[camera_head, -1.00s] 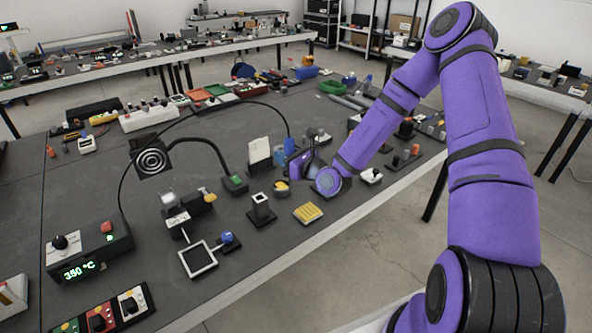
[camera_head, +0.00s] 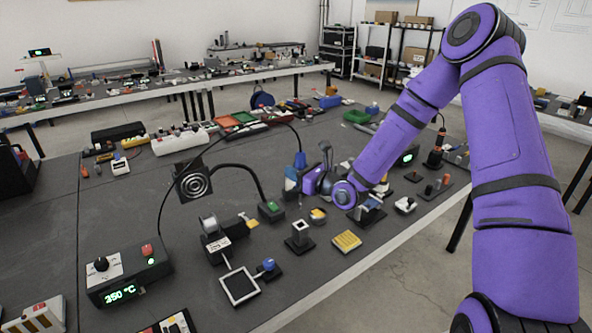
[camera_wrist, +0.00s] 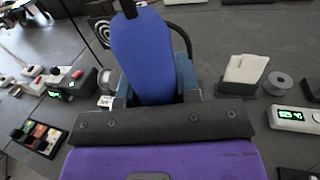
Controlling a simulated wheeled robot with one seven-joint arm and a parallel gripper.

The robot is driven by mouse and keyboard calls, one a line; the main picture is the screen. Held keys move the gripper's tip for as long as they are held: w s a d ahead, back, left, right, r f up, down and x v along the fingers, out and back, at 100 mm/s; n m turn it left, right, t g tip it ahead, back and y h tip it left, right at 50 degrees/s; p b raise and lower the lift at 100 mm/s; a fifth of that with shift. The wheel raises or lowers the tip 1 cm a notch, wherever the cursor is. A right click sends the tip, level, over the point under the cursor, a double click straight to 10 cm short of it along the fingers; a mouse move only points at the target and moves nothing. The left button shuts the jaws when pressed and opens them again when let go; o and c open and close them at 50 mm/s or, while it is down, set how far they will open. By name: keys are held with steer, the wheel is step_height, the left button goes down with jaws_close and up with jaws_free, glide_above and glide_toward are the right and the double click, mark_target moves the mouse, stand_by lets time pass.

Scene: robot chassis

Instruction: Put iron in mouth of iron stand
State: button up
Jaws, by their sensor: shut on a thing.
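The iron has a blue handle (camera_head: 301,160) that stands up at my gripper, with a thin black cable arching left towards the control box. In the wrist view the blue handle (camera_wrist: 143,55) rises between the fingers, and its lower end is hidden by my gripper. My gripper (camera_head: 316,180) is shut on it over the middle of the bench. I cannot tell for sure which thing is the iron stand. A black post with a light-rimmed square top (camera_head: 300,230) stands left of and nearer than my gripper. The iron's tip is hidden.
A round target plate (camera_head: 195,183) on a bent black arm stands left of my gripper. A yellow ribbed pad (camera_head: 347,241) lies near the front edge. Small parts crowd the bench.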

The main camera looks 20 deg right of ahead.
steer(key=shift+d+f, duration=0.1)
steer(key=shift+f, duration=6.8)
steer(key=o, duration=0.9)
steer(key=shift+o, duration=0.2)
steer(key=v, duration=1)
steer(key=shift+s+d, duration=0.15)
steer(key=shift+s, duration=0.2)
